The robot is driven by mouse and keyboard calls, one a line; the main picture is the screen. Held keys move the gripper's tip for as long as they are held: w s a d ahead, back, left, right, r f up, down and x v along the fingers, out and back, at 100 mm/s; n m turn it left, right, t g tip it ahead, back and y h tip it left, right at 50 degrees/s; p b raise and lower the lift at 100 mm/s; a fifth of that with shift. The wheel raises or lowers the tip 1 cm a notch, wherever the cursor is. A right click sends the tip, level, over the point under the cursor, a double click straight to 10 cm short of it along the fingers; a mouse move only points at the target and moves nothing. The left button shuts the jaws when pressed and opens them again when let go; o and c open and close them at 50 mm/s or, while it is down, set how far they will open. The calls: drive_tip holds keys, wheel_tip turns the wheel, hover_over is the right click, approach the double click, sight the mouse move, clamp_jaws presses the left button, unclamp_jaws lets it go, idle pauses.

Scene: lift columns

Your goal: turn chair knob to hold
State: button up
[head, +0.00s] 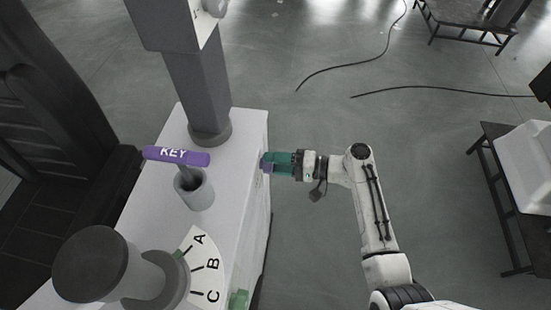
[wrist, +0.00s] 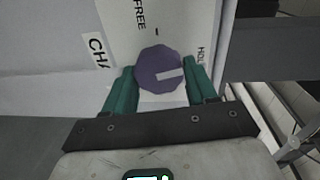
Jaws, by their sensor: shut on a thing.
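The chair knob (wrist: 155,65) is a round purple knob with a white pointer bar, on a white panel. In the wrist view the bar points right and slightly up, toward the partly hidden "HOL" label (wrist: 201,54); the "FREE" label (wrist: 139,17) is above. My gripper (wrist: 160,82) has its green fingers on either side of the knob, shut on it. In the head view my gripper (head: 268,163) meets the side of the white cabinet, and only a little purple of the knob shows.
The white cabinet (head: 240,150) carries a purple KEY handle (head: 177,156), a grey column (head: 200,95) and a dark round knob (head: 95,265) by an A-B-C dial (head: 205,265). A black chair (head: 50,130) stands left. Cables (head: 350,66) lie on the open floor.

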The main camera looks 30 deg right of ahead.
drive_tip(key=shift+m+p, duration=0.6)
drive_tip(key=shift+m, duration=0.5)
drive_tip(key=shift+f, duration=0.15)
drive_tip(key=o, duration=1.1)
drive_tip(key=shift+c, duration=0.2)
drive_tip(key=b+v, duration=0.1)
drive_tip(key=v, duration=1)
drive_tip(key=shift+w, duration=0.15)
